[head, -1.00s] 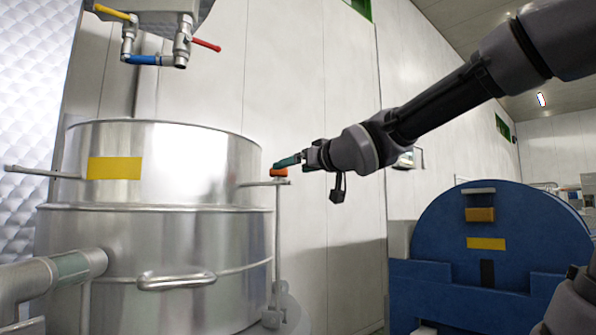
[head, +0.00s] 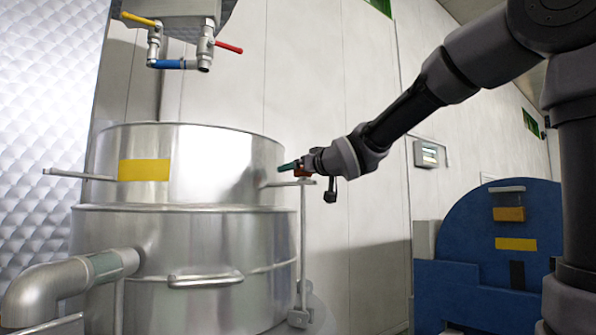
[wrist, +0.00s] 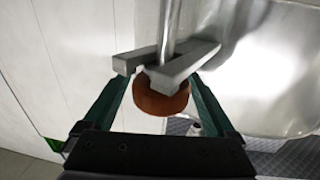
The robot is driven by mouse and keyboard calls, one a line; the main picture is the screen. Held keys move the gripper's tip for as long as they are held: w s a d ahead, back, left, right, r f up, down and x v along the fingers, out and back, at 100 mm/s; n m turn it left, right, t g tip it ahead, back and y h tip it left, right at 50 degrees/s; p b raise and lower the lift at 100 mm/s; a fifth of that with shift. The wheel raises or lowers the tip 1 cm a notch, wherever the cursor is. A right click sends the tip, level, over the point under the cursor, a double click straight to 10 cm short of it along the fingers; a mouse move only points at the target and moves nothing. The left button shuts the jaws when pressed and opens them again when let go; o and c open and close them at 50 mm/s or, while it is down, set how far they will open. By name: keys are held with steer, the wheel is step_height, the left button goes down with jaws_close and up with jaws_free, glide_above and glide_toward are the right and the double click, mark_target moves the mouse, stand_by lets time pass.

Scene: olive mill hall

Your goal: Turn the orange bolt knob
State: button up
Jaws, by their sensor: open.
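The orange bolt knob (head: 303,172) sits on the end of a bracket at the right side of the steel tank (head: 190,240), partly hidden by my gripper. In the wrist view the knob (wrist: 160,97) is a round orange disc with a grey bar and a rod beyond it. My gripper (head: 289,166) is at the knob, with its teal fingers reaching past it. In the wrist view my gripper (wrist: 160,80) is open, one finger on each side of the knob. A gap shows on the left; whether the right finger touches cannot be told.
Pipes with yellow, blue and red valve handles (head: 180,50) hang above the tank. A grey pipe (head: 75,280) leaves the tank at lower left. A blue machine (head: 490,250) stands at right. A small panel (head: 430,154) is on the pale wall.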

steer(key=c, duration=1.4)
